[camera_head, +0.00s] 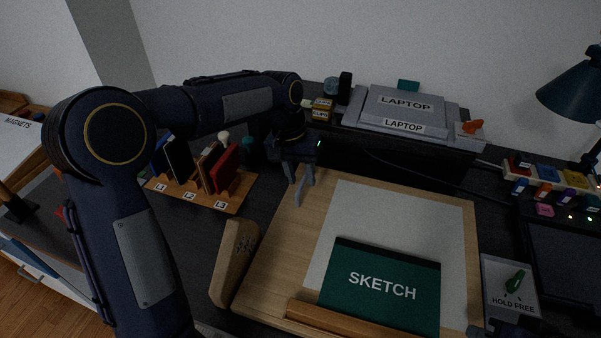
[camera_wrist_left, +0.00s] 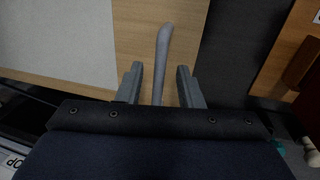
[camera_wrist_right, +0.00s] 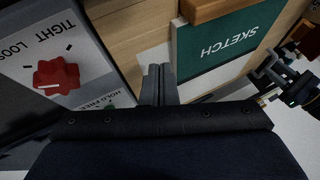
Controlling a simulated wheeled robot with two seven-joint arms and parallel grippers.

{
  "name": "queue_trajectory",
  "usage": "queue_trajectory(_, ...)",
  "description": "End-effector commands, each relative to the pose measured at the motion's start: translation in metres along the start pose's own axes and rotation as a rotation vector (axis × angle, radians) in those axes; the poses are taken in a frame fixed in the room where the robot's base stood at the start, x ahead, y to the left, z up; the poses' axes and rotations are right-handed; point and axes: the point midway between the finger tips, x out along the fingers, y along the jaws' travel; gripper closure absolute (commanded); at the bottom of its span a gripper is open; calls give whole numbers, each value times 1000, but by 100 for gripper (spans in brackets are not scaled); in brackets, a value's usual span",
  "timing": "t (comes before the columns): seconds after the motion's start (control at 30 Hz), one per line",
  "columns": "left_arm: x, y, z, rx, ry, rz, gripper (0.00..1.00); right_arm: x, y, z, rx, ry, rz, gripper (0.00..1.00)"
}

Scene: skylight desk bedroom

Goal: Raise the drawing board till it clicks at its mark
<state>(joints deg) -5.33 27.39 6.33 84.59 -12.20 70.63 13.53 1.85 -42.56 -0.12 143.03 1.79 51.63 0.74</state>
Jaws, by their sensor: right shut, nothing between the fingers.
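The drawing board (camera_head: 262,262) is pale wood with a white sheet (camera_head: 400,215) and a green SKETCH pad (camera_head: 381,285) resting above its wooden ledge (camera_head: 345,318). A wooden side piece with marks (camera_head: 234,262) stands at its left. My left gripper (camera_head: 301,184) is over the board's far left corner. In the left wrist view, its open fingers (camera_wrist_left: 158,72) stand either side of a grey rod (camera_wrist_left: 164,45); contact cannot be told. My right gripper (camera_wrist_right: 158,72) is shut and empty near the board's lower right edge; in the head view only part of it shows.
A red knob (camera_wrist_right: 56,77) sits on a TIGHT LOOSE panel. Behind are laptops (camera_head: 395,110); a slotted rack (camera_head: 237,193) is left, a lamp (camera_head: 577,92) right.

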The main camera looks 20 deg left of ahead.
Motion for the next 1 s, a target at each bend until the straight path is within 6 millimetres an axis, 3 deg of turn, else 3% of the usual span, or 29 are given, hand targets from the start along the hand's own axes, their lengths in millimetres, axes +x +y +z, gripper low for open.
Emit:
queue_trajectory(0.03,0,0,0,0,0,0,68,0,0,0,0,0,0,100)
queue_trajectory(0.3,0,0,0,0,0,0,100,0,0,0,0,0,0,100)
queue_trajectory(0.7,-3,0,0,2,9,0,100,0,0,0,0,0,0,100)
queue_trajectory(1.0,-26,5,5,17,84,1,100,2,1,1,0,0,0,100)
